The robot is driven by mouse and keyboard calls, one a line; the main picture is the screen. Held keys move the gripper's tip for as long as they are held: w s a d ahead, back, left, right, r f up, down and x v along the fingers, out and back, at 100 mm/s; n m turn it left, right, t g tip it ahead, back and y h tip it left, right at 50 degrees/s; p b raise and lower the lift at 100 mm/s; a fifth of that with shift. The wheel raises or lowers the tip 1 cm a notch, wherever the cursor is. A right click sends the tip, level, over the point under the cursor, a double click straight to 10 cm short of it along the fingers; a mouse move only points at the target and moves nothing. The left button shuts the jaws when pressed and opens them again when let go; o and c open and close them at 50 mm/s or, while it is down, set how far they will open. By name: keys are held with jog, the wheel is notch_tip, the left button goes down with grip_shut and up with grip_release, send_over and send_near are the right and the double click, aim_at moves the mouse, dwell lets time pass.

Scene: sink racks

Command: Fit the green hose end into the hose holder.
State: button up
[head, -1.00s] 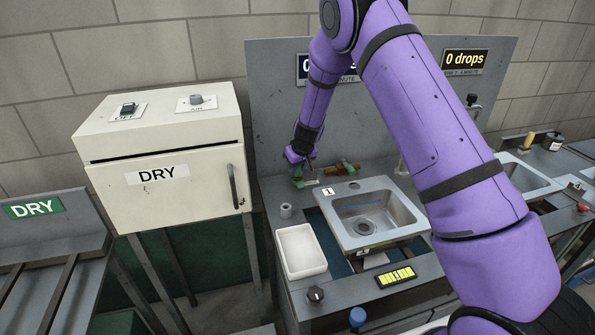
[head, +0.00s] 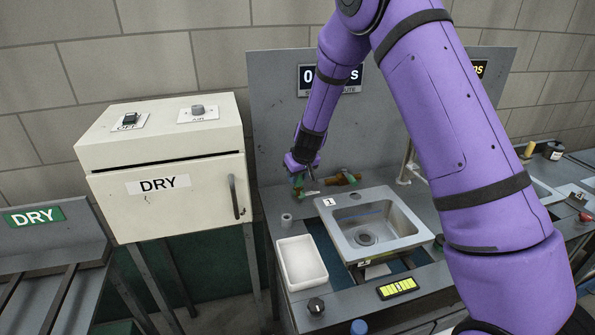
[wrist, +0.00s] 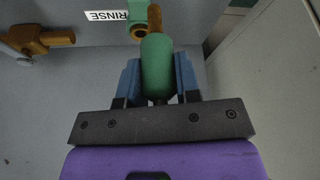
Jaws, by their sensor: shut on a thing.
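My gripper (wrist: 157,75) has blue fingers and is shut on the green hose end (wrist: 157,68), a rounded green cylinder with an orange-brown tip (wrist: 154,17) pointing away. A lighter green ring-shaped piece (wrist: 137,30), which looks like the hose holder, is just beyond and left of the tip in the wrist view. I cannot tell whether the tip touches it. In the head view my gripper (head: 308,182) is low behind the sink's left rear corner, with green (head: 297,184) at its left. The fingers are too small there to read.
A brown fitting (wrist: 40,40) lies left in the wrist view, near a RINSE label (wrist: 106,15). The sink (head: 385,205) and white tray (head: 302,262) are in front of the gripper. The cream DRY box (head: 165,190) stands left. The grey back panel (head: 280,100) rises behind.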

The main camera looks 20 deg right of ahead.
jog(key=s+a+r, duration=0.1)
jog(key=s+a, duration=0.2)
jog(key=s, duration=0.6)
notch_tip(320, 180, up, 6)
jog(key=a, duration=0.3)
jog(key=shift+w+f, duration=0.25)
jog(key=shift+w, duration=0.1)
jog(key=shift+f, duration=2.95)
jog(key=shift+f, duration=2.2)
jog(key=o, duration=1)
